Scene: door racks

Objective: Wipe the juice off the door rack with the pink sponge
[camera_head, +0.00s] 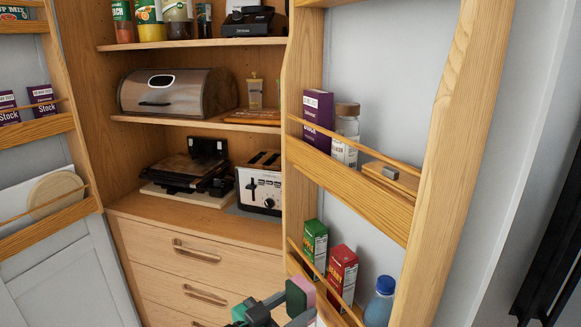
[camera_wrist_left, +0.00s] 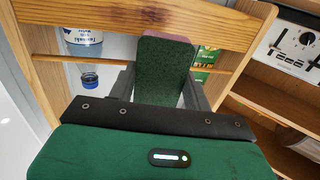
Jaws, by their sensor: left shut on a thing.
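My left gripper (camera_head: 291,306) comes in at the bottom of the head view, in front of the lower rack of the right-hand door. It is shut on the pink sponge (camera_head: 301,293), which has a dark green side and a pink side. In the left wrist view the sponge (camera_wrist_left: 165,72) stands up between the fingers, its green face towards the camera and a thin pinkish edge on top. The door rack (camera_head: 350,190) has wooden shelves and thin rails. My right gripper is not in view.
The lower rack holds a green box (camera_head: 315,245), a red box (camera_head: 341,275) and a blue-capped bottle (camera_head: 380,302). The upper rack holds a purple box (camera_head: 318,118), a jar (camera_head: 346,135) and a wooden box (camera_head: 391,178). A toaster (camera_head: 262,182) stands in the cupboard behind.

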